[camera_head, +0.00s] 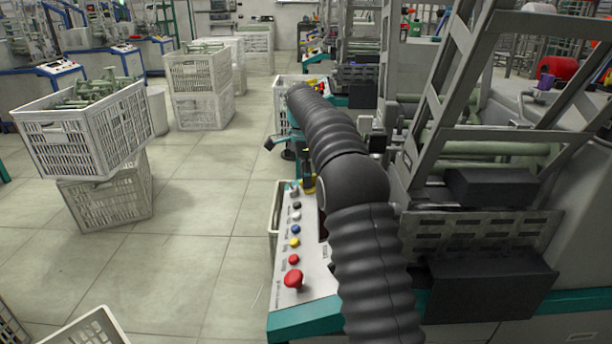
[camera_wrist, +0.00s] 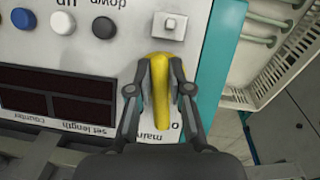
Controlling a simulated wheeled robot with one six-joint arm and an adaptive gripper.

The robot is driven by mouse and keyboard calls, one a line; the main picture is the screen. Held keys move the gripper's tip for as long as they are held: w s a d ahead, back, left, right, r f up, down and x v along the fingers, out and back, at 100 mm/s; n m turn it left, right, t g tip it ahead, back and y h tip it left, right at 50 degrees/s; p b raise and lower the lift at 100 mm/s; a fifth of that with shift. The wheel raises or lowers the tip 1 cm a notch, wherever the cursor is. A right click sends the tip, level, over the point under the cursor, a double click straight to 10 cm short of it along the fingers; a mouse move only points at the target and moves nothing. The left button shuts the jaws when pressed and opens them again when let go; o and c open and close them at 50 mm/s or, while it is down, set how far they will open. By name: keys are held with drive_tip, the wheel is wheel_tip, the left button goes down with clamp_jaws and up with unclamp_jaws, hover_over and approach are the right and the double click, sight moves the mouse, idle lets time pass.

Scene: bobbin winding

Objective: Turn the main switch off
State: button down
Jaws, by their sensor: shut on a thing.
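The main switch (camera_wrist: 160,110) is a yellow handle on the light control panel in the wrist view. Its long side runs nearly up and down in the picture. An upside-down "main" label lies by its lower end, and a "0" mark shows just right of that end. My gripper (camera_wrist: 159,64) has its two dark fingers on either side of the handle, shut on it. In the head view, a bit of the yellow switch (camera_head: 309,185) shows at the panel's far end beside my arm; my gripper is mostly hidden there.
The control panel (camera_head: 313,277) carries a row of coloured buttons, with a red mushroom button (camera_head: 293,280) at the near end. Stacked crates (camera_head: 110,200) stand on the floor at left.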

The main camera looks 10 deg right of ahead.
drive_tip(key=shift+n+g, duration=0.8)
drive_tip(key=shift+n, duration=0.9)
drive_tip(key=c, duration=1.1)
unclamp_jaws()
drive_tip(key=shift+s, duration=0.1)
